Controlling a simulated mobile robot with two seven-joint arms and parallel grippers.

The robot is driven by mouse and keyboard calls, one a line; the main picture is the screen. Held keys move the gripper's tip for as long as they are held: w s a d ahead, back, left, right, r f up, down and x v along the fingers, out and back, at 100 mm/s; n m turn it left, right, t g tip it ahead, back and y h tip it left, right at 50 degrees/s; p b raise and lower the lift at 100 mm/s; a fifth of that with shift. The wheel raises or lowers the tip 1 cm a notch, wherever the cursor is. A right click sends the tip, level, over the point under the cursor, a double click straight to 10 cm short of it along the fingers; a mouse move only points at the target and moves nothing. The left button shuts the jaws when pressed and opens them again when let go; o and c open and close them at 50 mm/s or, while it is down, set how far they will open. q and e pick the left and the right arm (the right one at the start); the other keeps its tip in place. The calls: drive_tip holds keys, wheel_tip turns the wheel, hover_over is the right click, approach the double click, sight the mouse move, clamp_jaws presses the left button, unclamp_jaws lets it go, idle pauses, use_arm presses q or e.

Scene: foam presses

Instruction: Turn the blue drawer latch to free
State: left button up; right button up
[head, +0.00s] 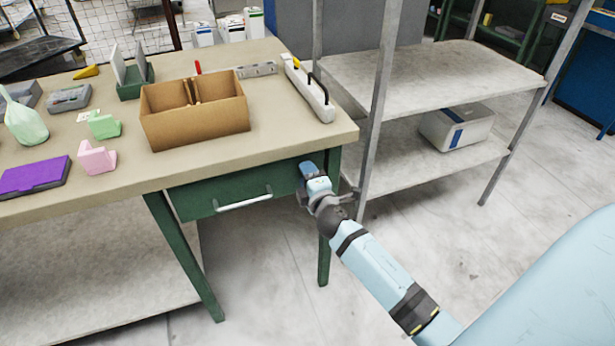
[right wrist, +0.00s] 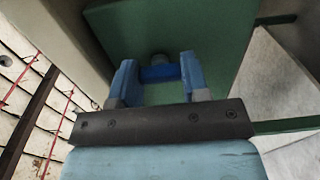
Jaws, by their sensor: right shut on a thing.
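The blue drawer latch (right wrist: 160,73) shows in the right wrist view as a short blue bar between my fingers, with a round grey knob just beyond it on the green surface. My right gripper (right wrist: 158,80) is shut on the latch, one blue finger on each side. In the head view my right gripper (head: 308,170) is at the right end of the green drawer (head: 195,200), just under the tabletop edge, and hides the latch. The drawer looks closed, with a pale bar handle (head: 243,203) on its front. My left gripper is not in view.
The workbench top (head: 235,165) holds a cardboard box (head: 195,125), a white power strip (head: 310,92), a purple case (head: 35,175) and small parts. A grey shelf unit (head: 430,85) stands close to the right of my arm. The floor in front is open.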

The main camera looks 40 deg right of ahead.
idle(0.4)
drive_tip(key=o, duration=0.9)
drive_tip(key=shift+v, duration=6.95)
drive_tip(key=shift+a, duration=0.15)
